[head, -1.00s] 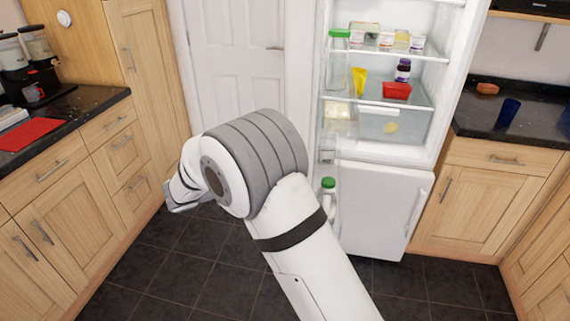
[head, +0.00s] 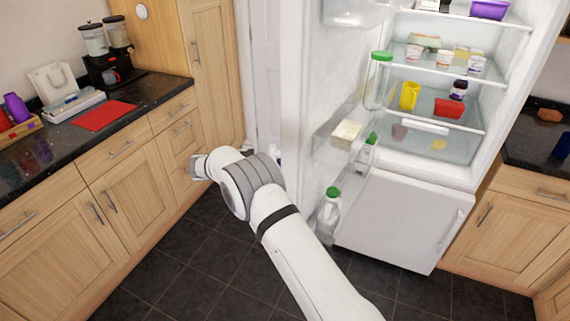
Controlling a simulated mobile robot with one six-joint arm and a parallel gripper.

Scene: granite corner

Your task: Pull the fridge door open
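The upper fridge door (head: 298,100) stands wide open at the centre of the head view. Its inner side faces me, with clear shelves holding bottles and a pale tub. The fridge interior (head: 515,70) is exposed to its right. The door's outer face and handle are hidden from me. My gripper (head: 197,168) is at the far end of my arm, left of the door, in front of the left cabinets. It is small and partly hidden by my wrist, so its fingers cannot be made out. I see nothing held in it.
The white lower door (head: 405,220) of the fridge is shut. A milk bottle (head: 328,215) stands in the open door's bottom shelf, near my arm. Left cabinets with a black counter (head: 60,140) line the left side. Dark tiled floor (head: 180,265) is clear between.

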